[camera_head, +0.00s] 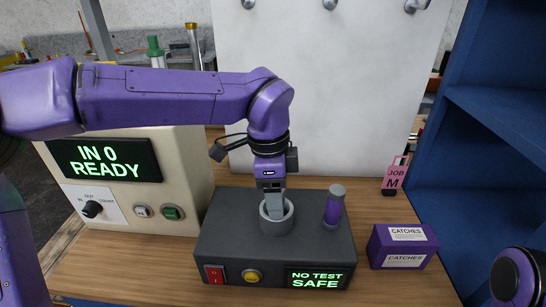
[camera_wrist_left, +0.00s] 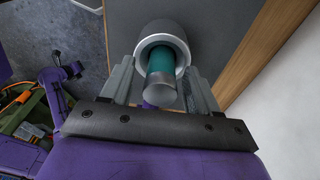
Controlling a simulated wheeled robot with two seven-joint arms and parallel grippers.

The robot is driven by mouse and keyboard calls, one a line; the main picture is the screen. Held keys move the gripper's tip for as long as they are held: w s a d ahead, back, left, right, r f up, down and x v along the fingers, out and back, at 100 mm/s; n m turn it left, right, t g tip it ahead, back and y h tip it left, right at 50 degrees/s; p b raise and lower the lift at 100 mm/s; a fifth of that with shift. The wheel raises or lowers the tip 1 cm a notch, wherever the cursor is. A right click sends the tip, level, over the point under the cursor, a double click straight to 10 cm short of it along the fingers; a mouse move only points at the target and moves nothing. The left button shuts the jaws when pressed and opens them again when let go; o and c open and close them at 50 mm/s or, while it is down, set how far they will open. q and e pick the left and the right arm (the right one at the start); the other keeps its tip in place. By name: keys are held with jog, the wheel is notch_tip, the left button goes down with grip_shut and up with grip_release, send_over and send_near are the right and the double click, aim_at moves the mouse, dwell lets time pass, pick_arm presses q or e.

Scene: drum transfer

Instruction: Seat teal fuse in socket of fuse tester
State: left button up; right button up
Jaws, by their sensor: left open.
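The fuse tester (camera_head: 240,250) is a dark grey box on the wooden table, with a round grey socket (camera_head: 277,226) on its top. My left gripper (camera_head: 273,207) points down at the socket and hides what is inside in the head view. In the left wrist view, the teal fuse (camera_wrist_left: 161,64) stands in the socket's pale ring (camera_wrist_left: 158,30), its metal end cap toward the camera. The open fingers of my left gripper (camera_wrist_left: 160,75) lie on both sides of the fuse. How deep it sits cannot be told. My right gripper is out of view.
A purple fuse (camera_head: 332,210) stands upright on the tester, right of the socket. The tester's display (camera_head: 315,279) reads "NO TEST SAFE". A cream unit (camera_head: 120,190) reading "IN 0 READY" stands left. A purple "CATCHES" box (camera_head: 403,246) and pink job tag (camera_head: 396,177) are right.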

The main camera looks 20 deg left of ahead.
pick_arm(q)
jog(key=r, duration=0.7)
jog(key=a+r, duration=0.1)
jog(key=r, duration=0.3)
jog(key=shift+s+a+r, duration=0.1)
jog(key=shift+r, duration=0.15)
